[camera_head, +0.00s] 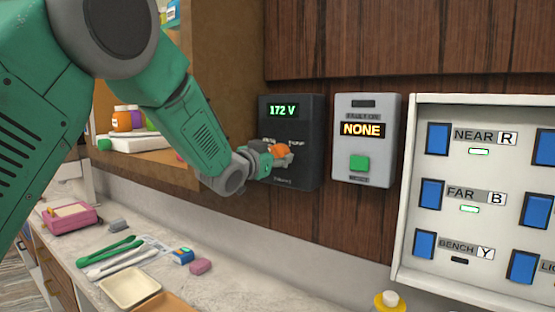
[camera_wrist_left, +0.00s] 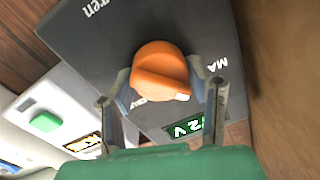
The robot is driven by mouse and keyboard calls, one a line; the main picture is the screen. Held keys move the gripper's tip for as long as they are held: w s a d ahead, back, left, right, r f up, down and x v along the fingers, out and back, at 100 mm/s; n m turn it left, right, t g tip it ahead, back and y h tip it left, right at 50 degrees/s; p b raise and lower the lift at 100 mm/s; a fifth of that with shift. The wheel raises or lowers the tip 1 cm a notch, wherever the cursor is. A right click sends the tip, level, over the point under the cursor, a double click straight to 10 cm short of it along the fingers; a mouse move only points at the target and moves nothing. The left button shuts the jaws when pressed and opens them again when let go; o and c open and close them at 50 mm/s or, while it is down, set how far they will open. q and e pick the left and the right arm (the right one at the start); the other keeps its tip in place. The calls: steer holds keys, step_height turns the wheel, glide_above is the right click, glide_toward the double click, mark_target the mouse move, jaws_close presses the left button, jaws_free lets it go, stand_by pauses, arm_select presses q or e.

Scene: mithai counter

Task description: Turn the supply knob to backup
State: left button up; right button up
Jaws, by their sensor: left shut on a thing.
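The supply knob is an orange dial (camera_head: 280,150) on a dark box (camera_head: 308,125) on the wood-panelled wall. The box has a green display reading 172 V. In the left wrist view the knob (camera_wrist_left: 160,70) sits between the two fingers, with a white mark on its edge. My left gripper (camera_head: 275,158) is shut on the knob, one finger on each side. The labels around the knob are partly hidden or too small to read fully; "MA" shows at one side in the wrist view. My right gripper is in neither view.
A grey panel (camera_head: 386,140) with a display reading NONE and a green button is right of the box. A white switch panel (camera_head: 402,250) with blue switches is farther right. The counter below holds a pink box (camera_head: 72,220), tongs (camera_head: 110,250) and trays (camera_head: 130,287).

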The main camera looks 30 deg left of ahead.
arm_select(q)
steer(key=m+b, duration=0.3)
steer(key=m, duration=0.1)
steer(key=shift+d+f+b, duration=0.1)
steer(key=shift+f+b, duration=0.25)
steer(key=shift+b, duration=0.05)
steer(key=m+b, duration=0.4)
steer(key=m, duration=0.1)
steer(key=shift+f, duration=0.1)
steer(key=m+b, duration=0.3)
steer(key=m, duration=0.1)
steer(key=shift+f+m+h+b, duration=0.2)
steer(key=shift+m+h+b, duration=0.1)
steer(key=shift+m+b, duration=1.55)
steer(key=shift+m, duration=0.55)
steer(key=shift+f, duration=0.1)
steer(key=o, duration=1.1)
steer(key=shift+r, duration=0.2)
steer(key=shift+r, duration=0.1)
